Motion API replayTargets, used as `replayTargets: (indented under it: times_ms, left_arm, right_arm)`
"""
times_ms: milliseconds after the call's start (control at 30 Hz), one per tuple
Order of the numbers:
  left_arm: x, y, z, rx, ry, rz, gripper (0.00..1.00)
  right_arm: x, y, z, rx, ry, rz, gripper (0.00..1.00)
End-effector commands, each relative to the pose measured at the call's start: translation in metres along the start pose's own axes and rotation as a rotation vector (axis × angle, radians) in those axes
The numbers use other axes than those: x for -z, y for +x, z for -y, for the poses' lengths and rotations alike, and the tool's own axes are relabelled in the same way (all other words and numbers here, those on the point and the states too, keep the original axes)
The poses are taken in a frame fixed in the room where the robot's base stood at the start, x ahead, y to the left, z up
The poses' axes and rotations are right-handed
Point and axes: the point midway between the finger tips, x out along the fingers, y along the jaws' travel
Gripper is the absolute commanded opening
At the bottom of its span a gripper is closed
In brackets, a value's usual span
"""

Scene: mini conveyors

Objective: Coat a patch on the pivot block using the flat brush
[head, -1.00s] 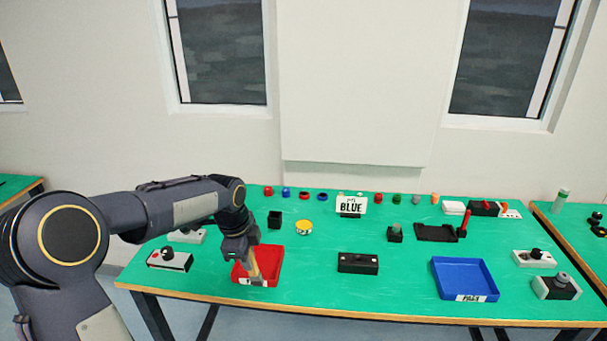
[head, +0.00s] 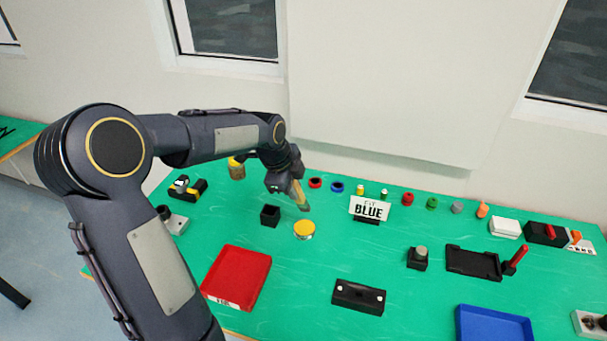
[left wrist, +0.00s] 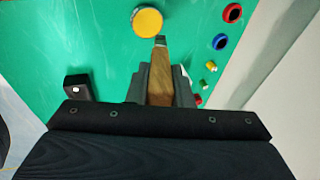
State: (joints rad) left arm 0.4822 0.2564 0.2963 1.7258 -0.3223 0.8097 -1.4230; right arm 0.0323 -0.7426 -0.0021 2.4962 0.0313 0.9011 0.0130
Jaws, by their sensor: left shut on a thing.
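My left gripper (head: 291,182) is shut on the flat brush (head: 301,195), which has a wooden handle and a dark tip pointing down. In the left wrist view the brush (left wrist: 160,75) lies between the fingers (left wrist: 159,88), its tip just beside the yellow-topped round tin (left wrist: 147,20). In the head view the tip is above and behind that tin (head: 304,230); I cannot tell whether they touch. A long black block with two pale dots (head: 359,296) lies nearer the front. A small black block with a grey knob (head: 418,257) stands farther right. I cannot tell which is the pivot block.
A black open cube (head: 270,216) stands left of the tin. The red tray (head: 236,277) is at front left, the blue tray (head: 493,325) at front right.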

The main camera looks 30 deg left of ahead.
Motion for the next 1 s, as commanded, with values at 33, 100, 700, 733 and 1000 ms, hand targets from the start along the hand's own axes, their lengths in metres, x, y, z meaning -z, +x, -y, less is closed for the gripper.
replayTargets:
  times_ms: [33,100,700,733,1000]
  left_arm:
    - [0.0,0.002,-0.001,0.001,0.0,0.0,0.0]
    - [-0.001,0.005,-0.002,0.0,0.0,0.0,0.0]
    - [-0.01,0.055,-0.018,0.0,0.0,0.0,0.0]
    - [-0.01,0.056,-0.018,0.0,0.0,0.0,0.0]
    - [-0.01,0.056,-0.018,0.0,0.0,0.0,0.0]
  right_arm:
    - [-0.001,0.002,-0.001,0.0,0.0,0.0,0.74]
    - [-0.002,0.004,-0.002,0.0,0.0,0.0,0.74]
    - [-0.019,0.038,-0.017,0.0,0.0,0.0,0.74]
    - [-0.019,0.038,-0.017,0.0,0.0,0.0,0.74]
    - [-0.019,0.038,-0.017,0.0,0.0,0.0,0.74]
